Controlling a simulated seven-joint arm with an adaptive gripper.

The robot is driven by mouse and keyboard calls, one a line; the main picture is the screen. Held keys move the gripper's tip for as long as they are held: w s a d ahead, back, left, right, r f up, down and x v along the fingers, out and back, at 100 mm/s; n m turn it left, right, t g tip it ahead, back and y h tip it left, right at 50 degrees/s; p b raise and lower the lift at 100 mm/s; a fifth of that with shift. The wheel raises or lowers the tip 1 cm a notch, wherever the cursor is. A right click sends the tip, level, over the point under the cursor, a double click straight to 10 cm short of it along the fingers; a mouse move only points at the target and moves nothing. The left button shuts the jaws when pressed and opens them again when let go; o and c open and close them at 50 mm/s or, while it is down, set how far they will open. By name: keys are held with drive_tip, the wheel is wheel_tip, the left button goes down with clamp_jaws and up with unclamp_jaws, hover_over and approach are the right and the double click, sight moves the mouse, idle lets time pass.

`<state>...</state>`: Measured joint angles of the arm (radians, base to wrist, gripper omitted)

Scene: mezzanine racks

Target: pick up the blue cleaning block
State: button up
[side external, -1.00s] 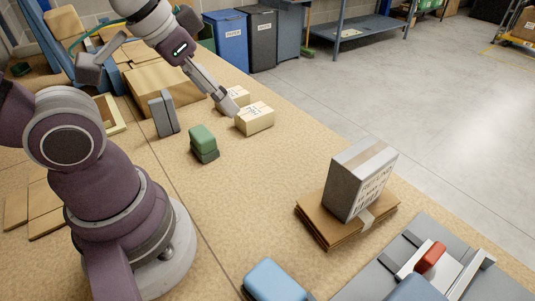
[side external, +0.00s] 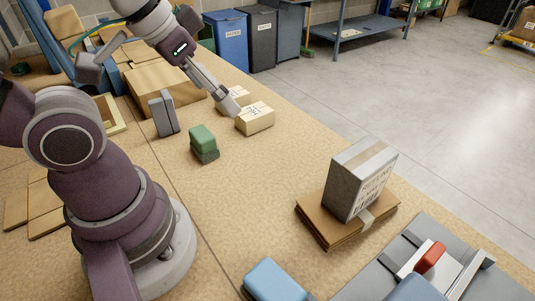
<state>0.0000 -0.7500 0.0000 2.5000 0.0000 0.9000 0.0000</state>
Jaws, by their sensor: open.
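A blue block (side external: 275,280) with rounded edges and a darker base lies on the tan table at the bottom middle, partly cut off by the picture's lower edge. A second blue rounded thing (side external: 415,289) shows at the bottom right, also cut off; I cannot tell what it is. My gripper (side external: 232,106) is at the far side of the table, pointing down beside small cardboard boxes, well away from both blue things. It is open, and nothing shows in it.
A green block (side external: 203,138) on a dark base and a grey block (side external: 163,114) stand near my gripper. A labelled box (side external: 360,180) sits on flat cardboard (side external: 312,216). A grey board with a red-handled tool (side external: 430,257) lies at right. The table's middle is clear.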

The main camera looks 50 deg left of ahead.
drive_tip(key=shift+d, duration=0.1)
drive_tip(key=m+g, duration=0.6)
drive_tip(key=m, duration=1)
hover_over(275, 285)
wheel_tip(275, 285, down, 8)
drive_tip(key=f, duration=0.1)
drive_tip(key=shift+s+d+f+m, duration=0.1)
drive_tip(key=shift+s+f+m, duration=0.05)
drive_tip(key=shift+f, duration=0.35)
drive_tip(key=shift+s+d+f+m, duration=0.1)
drive_tip(key=shift+f+m, duration=0.05)
drive_tip(key=shift+f, duration=0.3)
drive_tip(key=f, duration=0.8)
drive_tip(key=shift+w+a+f, duration=0.2)
drive_tip(key=shift+f, duration=0.05)
drive_tip(key=c, duration=1.3)
drive_tip(key=shift+o, duration=0.2)
